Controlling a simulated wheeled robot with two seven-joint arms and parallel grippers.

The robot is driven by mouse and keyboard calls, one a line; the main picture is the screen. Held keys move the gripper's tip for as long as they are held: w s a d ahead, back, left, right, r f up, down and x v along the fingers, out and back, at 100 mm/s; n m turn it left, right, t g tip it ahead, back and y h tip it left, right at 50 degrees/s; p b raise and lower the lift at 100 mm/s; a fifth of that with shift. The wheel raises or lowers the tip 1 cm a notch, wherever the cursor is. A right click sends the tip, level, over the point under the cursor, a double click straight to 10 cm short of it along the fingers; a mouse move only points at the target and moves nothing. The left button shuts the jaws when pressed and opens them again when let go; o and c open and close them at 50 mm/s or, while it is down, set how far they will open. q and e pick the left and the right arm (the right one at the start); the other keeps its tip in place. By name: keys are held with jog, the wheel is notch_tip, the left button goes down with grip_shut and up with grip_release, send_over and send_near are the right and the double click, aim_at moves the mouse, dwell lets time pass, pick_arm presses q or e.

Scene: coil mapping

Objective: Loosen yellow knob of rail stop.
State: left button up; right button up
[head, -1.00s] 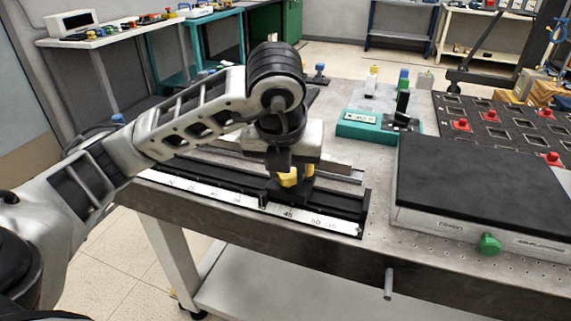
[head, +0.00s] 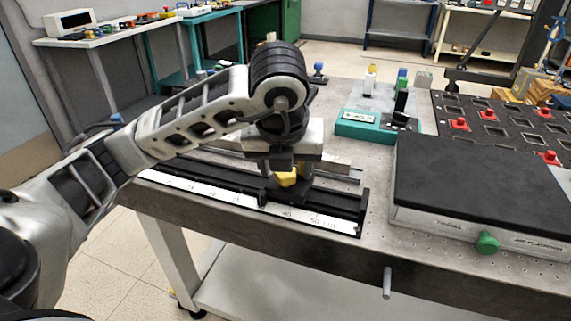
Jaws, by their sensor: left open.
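The yellow knob (head: 286,178) sits on the dark rail stop (head: 291,192), which stands on the black rail (head: 225,185) with a white ruled scale along its front. The gripper is open. The far side of the knob and the exact finger contact are hidden by the gripper. My right gripper is not in the frame.
A box with a black top and green knob (head: 487,243) stands to the right. A teal device (head: 366,128) is behind the rail. A dark panel with red knobs (head: 459,124) lies at the back right. The table's front edge runs just before the rail.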

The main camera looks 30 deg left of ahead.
pick_arm(q)
jog(key=shift+r, duration=0.1)
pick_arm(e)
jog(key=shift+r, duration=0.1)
pick_arm(q)
jog(key=shift+r, duration=0.35)
jog(key=p+v, duration=0.6)
jog(key=v, duration=0.9)
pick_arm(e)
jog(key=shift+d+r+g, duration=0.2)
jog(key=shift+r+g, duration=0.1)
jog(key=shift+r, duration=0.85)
pick_arm(q)
jog(key=shift+s+d, duration=0.1)
jog(key=shift+s, duration=0.05)
